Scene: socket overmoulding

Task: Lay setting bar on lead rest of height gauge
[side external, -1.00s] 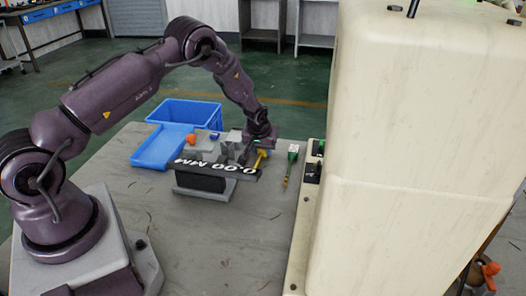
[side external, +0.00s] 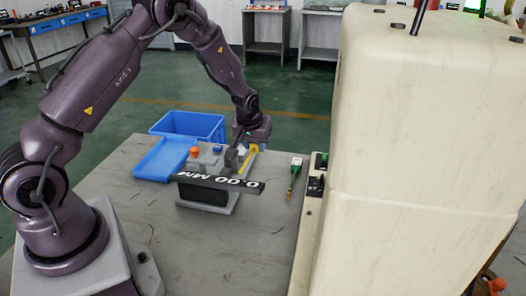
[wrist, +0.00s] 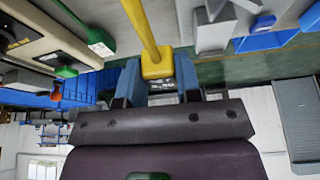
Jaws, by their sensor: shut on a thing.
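My gripper (wrist: 155,85) is shut on a yellow setting bar. In the wrist view the bar's square block (wrist: 158,68) sits between the blue fingers, and its rod (wrist: 139,27) extends away from them. In the side view the yellow bar (side external: 249,160) hangs tilted below my gripper (side external: 251,146). The height gauge has a black 0.00 MM display (side external: 218,184) in front and grey parts behind it. The bar appears just behind the display's right part. The display hides the lower parts, so I cannot tell whether the bar touches the rest.
Blue bins (side external: 160,160) stand behind and left of the gauge, with an orange knob (side external: 194,151) nearby. A green connector with an orange lead (side external: 295,168) lies to the right. A large cream machine (side external: 425,150) bounds the right side. The table front is clear.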

